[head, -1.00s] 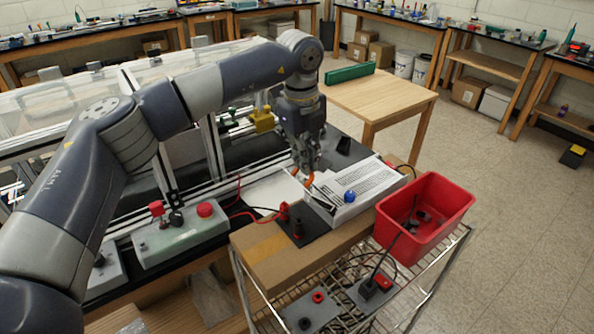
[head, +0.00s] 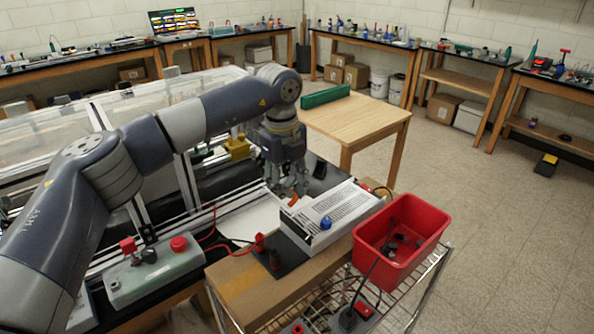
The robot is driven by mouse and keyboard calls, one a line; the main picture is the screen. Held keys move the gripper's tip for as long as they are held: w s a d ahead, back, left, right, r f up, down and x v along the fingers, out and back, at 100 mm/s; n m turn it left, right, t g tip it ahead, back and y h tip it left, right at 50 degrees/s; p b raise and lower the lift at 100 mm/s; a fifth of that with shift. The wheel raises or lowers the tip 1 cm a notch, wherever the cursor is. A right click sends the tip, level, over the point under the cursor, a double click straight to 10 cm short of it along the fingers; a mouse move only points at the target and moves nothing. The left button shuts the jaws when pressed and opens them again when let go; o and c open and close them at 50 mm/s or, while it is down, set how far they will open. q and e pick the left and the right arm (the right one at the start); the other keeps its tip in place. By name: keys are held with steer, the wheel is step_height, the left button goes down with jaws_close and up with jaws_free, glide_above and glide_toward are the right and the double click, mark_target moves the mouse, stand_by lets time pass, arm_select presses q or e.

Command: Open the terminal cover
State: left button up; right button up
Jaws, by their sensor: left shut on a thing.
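A white box (head: 335,208) with a slotted top and a blue knob (head: 326,223) stands on the cardboard-topped cart. A small orange piece (head: 293,202) shows at its left end, just under my left fingertips. My left gripper (head: 289,190) points down there, its fingers closed on this orange piece, which looks like a tab of the terminal cover. The fingers hide part of it. I cannot make out the cover's outline or how far it is open. My right gripper is not in view.
A red bin (head: 402,240) with dark parts stands right of the box. A black plate with a red-and-black plug (head: 274,257) and red cable lies in front. A control box with a red button (head: 179,244) is at left. Behind, a wooden table (head: 355,118) is mostly clear.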

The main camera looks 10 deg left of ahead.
arm_select(q)
steer(key=w+d+r+p, duration=0.6)
steer(key=w+r+p, duration=0.1)
steer(key=p, duration=0.5)
steer(key=shift+w+r+p, duration=0.15)
steer(key=shift+w+p, duration=0.2)
steer(key=shift+p, duration=0.05)
stand_by(0.6)
stand_by(0.3)
step_height(320, 180, up, 8)
steer(key=shift+s+a+f, duration=0.15)
steer(key=shift+a+f, duration=0.05)
steer(key=shift+f, duration=0.05)
steer(key=shift+f, duration=0.1)
stand_by(0.4)
